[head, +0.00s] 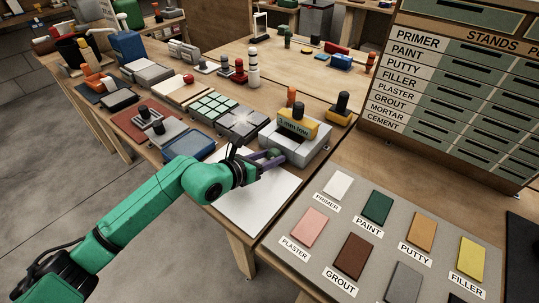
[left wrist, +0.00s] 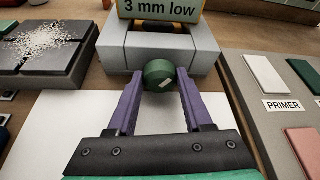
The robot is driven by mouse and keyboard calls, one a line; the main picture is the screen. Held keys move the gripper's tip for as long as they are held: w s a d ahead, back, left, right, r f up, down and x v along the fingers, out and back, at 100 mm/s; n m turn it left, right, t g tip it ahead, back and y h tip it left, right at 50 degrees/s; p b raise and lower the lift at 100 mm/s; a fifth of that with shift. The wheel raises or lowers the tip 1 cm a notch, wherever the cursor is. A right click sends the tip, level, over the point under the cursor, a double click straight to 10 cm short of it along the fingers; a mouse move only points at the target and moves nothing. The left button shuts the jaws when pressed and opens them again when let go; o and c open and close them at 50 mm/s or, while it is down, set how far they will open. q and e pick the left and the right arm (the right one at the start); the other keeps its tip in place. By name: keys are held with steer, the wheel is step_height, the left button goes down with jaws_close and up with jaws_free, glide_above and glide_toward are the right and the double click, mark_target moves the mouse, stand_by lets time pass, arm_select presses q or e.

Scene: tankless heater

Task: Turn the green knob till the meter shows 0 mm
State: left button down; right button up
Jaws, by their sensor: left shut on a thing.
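The green knob (left wrist: 160,75) is on the front of a grey block-like fixture (left wrist: 205,48) and has a small pale mark on its face. My left gripper (left wrist: 159,82) has its two purple fingers on either side of the knob, shut on it. In the head view the left gripper (head: 276,158) reaches the fixture's near side, and the knob is mostly hidden by the fingers. The yellow meter (left wrist: 160,10) on top of the fixture reads "3 mm low"; it also shows in the head view (head: 297,125). My right gripper is not in view.
A white sheet (head: 252,200) lies under my left gripper. A grey board (head: 324,222) with labelled colour samples is at right. A dark tile with pale grains (left wrist: 45,45) is left of the fixture. A labelled drawer cabinet (head: 455,100) stands behind at right.

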arm_select(q)
steer(key=shift+d+r+m+y, duration=0.15)
steer(key=shift+m+y, duration=0.15)
steer(key=shift+m, duration=0.2)
steer(key=shift+f+m+t+y, duration=0.2)
steer(key=shift+m+t+y, duration=0.1)
steer(key=shift+m+t, duration=0.15)
steer(key=shift+s+m+t+y+b, duration=0.1)
steer(key=shift+m+t+y+b, duration=0.3)
steer(key=shift+m+b, duration=0.6)
steer(key=shift+b, duration=0.45)
steer(key=shift+y, duration=0.3)
steer(key=shift+c, duration=1.5)
jaws_free()
